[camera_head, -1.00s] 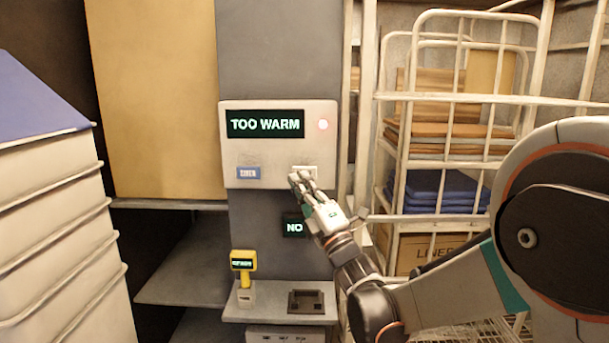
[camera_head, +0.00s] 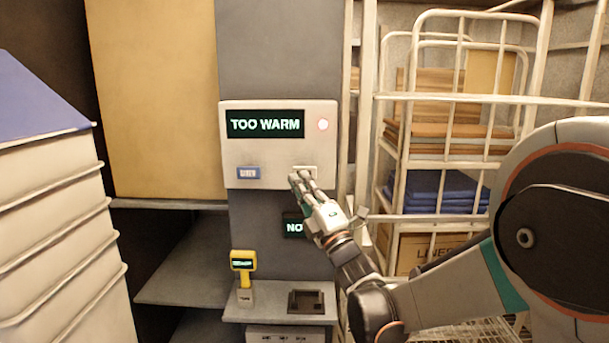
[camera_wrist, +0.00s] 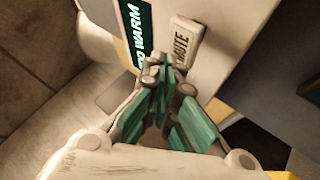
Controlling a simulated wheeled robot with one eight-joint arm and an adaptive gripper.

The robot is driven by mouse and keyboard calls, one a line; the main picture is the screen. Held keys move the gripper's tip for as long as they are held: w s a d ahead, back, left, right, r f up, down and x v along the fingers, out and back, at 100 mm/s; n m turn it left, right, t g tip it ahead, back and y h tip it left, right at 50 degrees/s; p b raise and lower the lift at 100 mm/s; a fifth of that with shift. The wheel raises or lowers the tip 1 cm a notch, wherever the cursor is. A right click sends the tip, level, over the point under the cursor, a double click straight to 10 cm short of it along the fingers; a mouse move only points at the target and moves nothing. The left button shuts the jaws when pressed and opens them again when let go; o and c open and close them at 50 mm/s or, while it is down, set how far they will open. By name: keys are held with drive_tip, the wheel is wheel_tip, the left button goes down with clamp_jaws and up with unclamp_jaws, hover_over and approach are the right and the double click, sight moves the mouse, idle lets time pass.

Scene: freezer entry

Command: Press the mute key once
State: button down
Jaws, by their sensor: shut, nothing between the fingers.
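The white mute key (camera_head: 305,170) sits at the lower right of the pale wall panel (camera_head: 280,156). In the wrist view its MUTE lettering shows on the raised key (camera_wrist: 184,42). My gripper (camera_head: 301,180) is shut and empty, its fingertips at the key's lower left edge in the head view. The wrist view shows the fingertips (camera_wrist: 164,68) close by the key's near end; I cannot tell whether they touch it.
A blue key (camera_head: 248,173) is on the panel's lower left. A small dark display (camera_head: 292,226) below is partly hidden by my gripper. A yellow handheld device (camera_head: 243,264) stands on a ledge.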

drive_tip(key=shift+w, duration=0.35)
drive_tip(key=shift+w, duration=0.35)
idle(0.6)
drive_tip(key=shift+w+r, duration=0.2)
drive_tip(key=shift+r, duration=0.05)
idle(0.9)
drive_tip(key=shift+s+f, duration=0.35)
drive_tip(key=shift+s, duration=0.2)
drive_tip(key=s, duration=0.5)
idle(0.6)
